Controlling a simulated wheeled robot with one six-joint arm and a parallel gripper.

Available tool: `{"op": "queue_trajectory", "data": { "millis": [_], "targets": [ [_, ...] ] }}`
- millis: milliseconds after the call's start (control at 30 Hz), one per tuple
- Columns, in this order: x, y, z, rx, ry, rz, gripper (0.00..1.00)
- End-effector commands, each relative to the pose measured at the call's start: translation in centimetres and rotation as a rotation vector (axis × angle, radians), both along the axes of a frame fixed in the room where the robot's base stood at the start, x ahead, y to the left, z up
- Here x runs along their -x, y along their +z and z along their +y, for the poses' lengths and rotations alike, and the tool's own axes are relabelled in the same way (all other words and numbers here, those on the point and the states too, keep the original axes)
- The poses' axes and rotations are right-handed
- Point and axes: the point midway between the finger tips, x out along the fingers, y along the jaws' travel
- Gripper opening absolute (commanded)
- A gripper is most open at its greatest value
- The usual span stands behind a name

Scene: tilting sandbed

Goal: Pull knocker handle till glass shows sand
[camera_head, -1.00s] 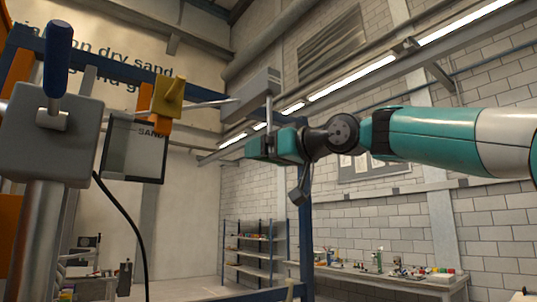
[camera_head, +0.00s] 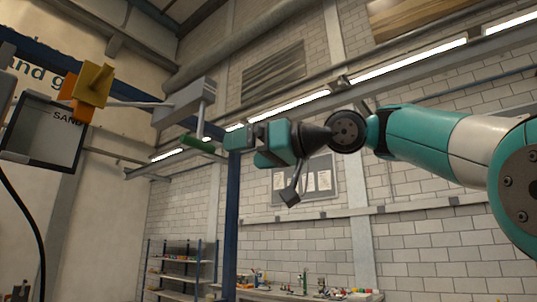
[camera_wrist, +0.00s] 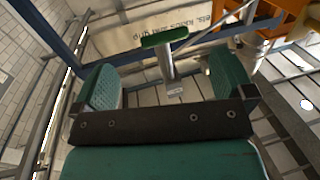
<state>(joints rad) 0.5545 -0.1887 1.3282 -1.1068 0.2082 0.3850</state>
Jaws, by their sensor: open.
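The knocker handle is a green bar (camera_head: 200,146) on a short rod below a grey box (camera_head: 186,101). In the wrist view the green bar (camera_wrist: 165,38) shows beyond my fingertips, with a grey post under it. My gripper (camera_head: 240,139) is open, to the right of the handle in the head view and apart from it. In the wrist view its two teal fingers (camera_wrist: 168,80) are spread wide with nothing held between them. The glass (camera_head: 42,132), a dark-framed pane marked SAND, is at the left edge and looks pale and empty of visible sand.
An orange and yellow bracket (camera_head: 88,88) sits above the glass, with a rod running to the grey box. A blue post (camera_head: 231,215) stands behind my gripper. A shelf (camera_head: 180,268) and a workbench are far back.

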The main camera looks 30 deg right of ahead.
Motion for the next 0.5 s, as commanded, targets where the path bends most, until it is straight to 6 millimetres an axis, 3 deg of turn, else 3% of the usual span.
{"op": "queue_trajectory", "data": {
  "millis": [200,500],
  "targets": [
    [2.4,0.0,-1.5,0.001,-0.006,0.0,1.0],
    [3.6,-0.1,-2.0,0.001,-0.001,0.003,1.0]
  ]
}}
